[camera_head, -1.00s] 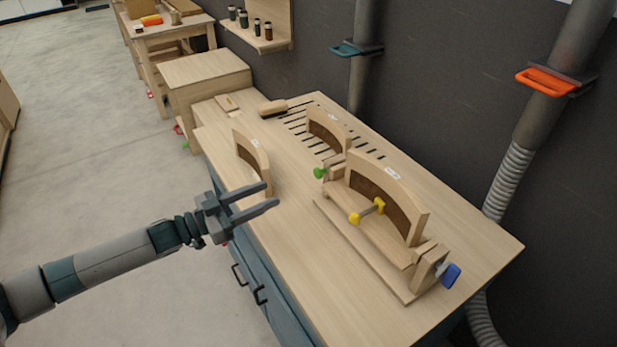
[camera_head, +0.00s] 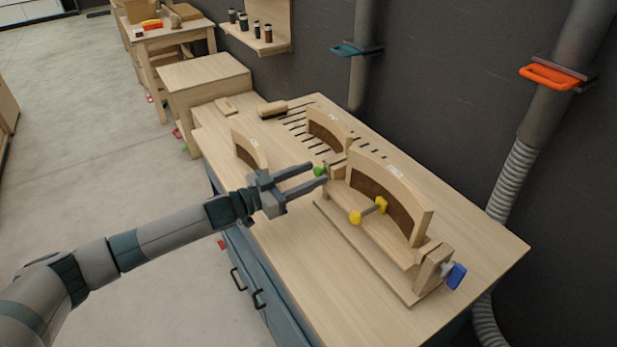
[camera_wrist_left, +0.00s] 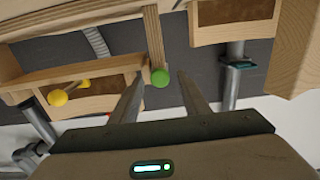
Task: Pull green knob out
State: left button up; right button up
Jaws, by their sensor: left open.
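The green knob (camera_head: 319,171) sits at the left end of the wooden chair form (camera_head: 370,240) on the workbench. My left gripper (camera_head: 319,175) is open, with its fingertips close to the green knob. My right gripper is not in view.
A yellow knob (camera_head: 355,217) and a blue knob (camera_head: 456,275) are on the same form. Curved wooden pieces stand behind (camera_head: 327,130) and left (camera_head: 248,150) of it. The bench top (camera_head: 440,215) is clear at the right. A dark wall (camera_head: 440,110) closes the back.

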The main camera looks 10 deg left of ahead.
pick_arm(q)
grip_shut()
jog(key=shift+p+v, duration=0.45)
jog(key=shift+v, duration=0.7)
grip_release()
jog(key=shift+s+a, duration=0.1)
jog(key=shift+s, duration=0.1)
